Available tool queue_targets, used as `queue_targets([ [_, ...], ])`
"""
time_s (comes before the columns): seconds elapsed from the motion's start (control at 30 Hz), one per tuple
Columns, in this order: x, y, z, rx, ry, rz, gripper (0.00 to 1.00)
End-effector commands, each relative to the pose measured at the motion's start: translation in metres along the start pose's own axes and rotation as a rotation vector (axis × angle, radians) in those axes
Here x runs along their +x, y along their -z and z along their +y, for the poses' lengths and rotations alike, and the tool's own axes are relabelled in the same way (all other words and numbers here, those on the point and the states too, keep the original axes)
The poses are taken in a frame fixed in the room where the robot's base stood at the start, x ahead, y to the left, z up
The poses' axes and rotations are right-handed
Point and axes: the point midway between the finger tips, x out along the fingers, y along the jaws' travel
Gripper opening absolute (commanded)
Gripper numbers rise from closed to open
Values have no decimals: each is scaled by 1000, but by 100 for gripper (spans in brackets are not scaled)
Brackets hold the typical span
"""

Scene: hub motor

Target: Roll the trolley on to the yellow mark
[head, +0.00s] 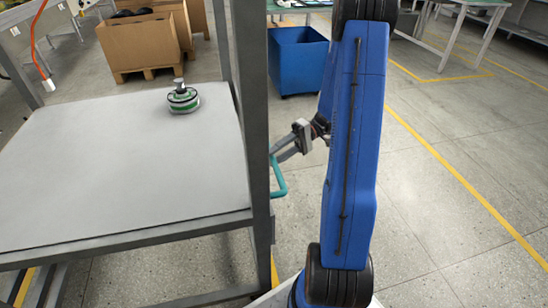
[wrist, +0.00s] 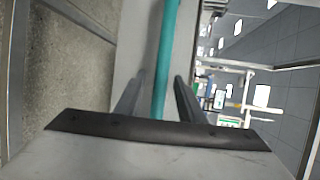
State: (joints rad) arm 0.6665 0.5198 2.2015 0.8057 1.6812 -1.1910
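The trolley (head: 120,180), a grey-topped frame with dark grey posts, fills the left of the head view. A teal handle (head: 279,190) sticks out from its right post. My gripper (head: 274,158) is at the upper part of this handle. In the wrist view the teal handle bar (wrist: 166,60) runs between the two fingers (wrist: 160,85), with a gap seen on each side, so the gripper looks open around it. Yellow floor strips show below the trolley, at its right post (head: 274,272) and lower left (head: 23,287). I cannot tell which yellow marking is the named mark.
A green and silver hub motor (head: 183,98) stands on the trolley top. A blue bin (head: 297,62) and cardboard boxes on pallets (head: 140,45) stand behind. A yellow floor line (head: 460,178) runs along the right, where the floor is clear. A workbench (head: 470,25) stands far right.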

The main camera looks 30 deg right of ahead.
Motion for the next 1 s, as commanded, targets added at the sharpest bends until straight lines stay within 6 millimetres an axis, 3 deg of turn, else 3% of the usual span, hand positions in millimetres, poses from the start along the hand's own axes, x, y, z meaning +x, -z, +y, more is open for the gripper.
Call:
queue_targets([
  [0.6,-120,0,1,-1,-2,3,36],
  [0.8,-149,-1,1,1,-1,2,36],
  [1.0,-161,-1,1,0,-2,1,36],
])
